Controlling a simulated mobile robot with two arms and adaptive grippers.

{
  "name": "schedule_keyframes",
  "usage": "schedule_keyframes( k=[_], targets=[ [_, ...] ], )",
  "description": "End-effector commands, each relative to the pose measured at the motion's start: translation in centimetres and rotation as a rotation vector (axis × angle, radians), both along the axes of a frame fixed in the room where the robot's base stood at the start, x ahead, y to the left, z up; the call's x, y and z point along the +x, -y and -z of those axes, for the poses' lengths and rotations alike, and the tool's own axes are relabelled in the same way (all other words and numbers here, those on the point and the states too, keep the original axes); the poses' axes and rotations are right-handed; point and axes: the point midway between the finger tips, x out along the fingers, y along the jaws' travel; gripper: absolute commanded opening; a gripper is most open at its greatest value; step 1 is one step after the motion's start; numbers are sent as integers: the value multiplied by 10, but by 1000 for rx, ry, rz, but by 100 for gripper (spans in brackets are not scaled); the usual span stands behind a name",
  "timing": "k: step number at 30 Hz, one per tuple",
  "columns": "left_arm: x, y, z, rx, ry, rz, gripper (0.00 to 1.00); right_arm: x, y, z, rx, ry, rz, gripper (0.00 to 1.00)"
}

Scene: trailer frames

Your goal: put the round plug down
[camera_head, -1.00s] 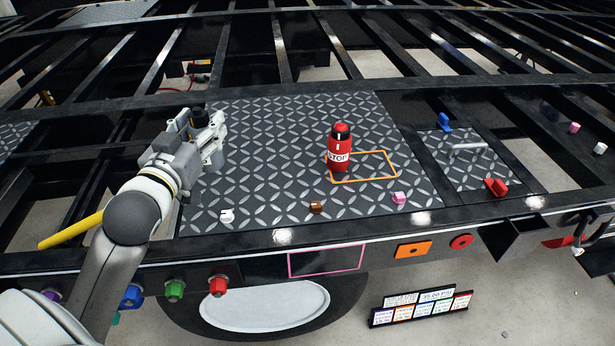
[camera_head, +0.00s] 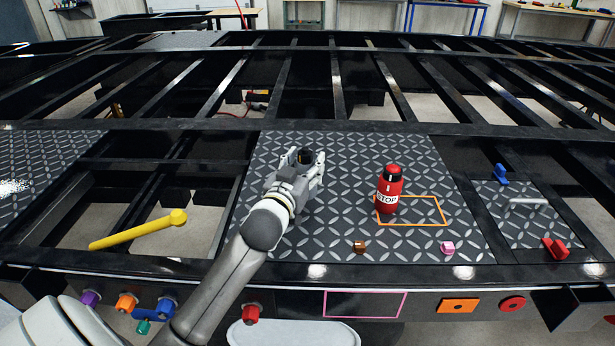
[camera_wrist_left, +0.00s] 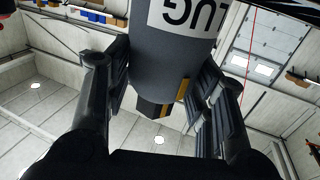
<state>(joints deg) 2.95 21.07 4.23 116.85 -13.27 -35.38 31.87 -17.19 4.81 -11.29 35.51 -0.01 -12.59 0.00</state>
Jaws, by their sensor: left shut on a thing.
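The round plug (camera_wrist_left: 165,50) is a dark grey cylinder with a white label, partly cut off by the frame, in the left wrist view. My left gripper (camera_wrist_left: 166,80) is shut on it, with a finger on either side. In the head view my left gripper (camera_head: 307,168) is over the left part of the diamond-patterned plate (camera_head: 340,180). Only the dark end of the plug (camera_head: 305,156) shows there, between the fingers. I cannot tell whether the plug touches the plate. My right gripper is not in view.
Brown (camera_head: 359,247) and pink (camera_head: 447,247) pieces lie near the front edge. A yellow-handled bar (camera_head: 140,229) is left. Open frame gaps lie behind the plate.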

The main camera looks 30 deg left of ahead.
Motion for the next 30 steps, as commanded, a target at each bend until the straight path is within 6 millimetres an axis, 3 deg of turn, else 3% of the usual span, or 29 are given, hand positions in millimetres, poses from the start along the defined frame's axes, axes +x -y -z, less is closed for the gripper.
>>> schedule_keyframes(
  k=[9,20,21,26,30],
  targets=[
    [6,3,38,0,-1,1,22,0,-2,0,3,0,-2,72],
    [6,3,42,0,0,1,22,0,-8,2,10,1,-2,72],
    [6,3,42,0,0,1,52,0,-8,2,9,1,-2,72],
    [6,3,42,0,-2,1,71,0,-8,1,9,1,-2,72],
    [6,3,42,0,-2,1,71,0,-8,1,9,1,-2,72]
  ],
)
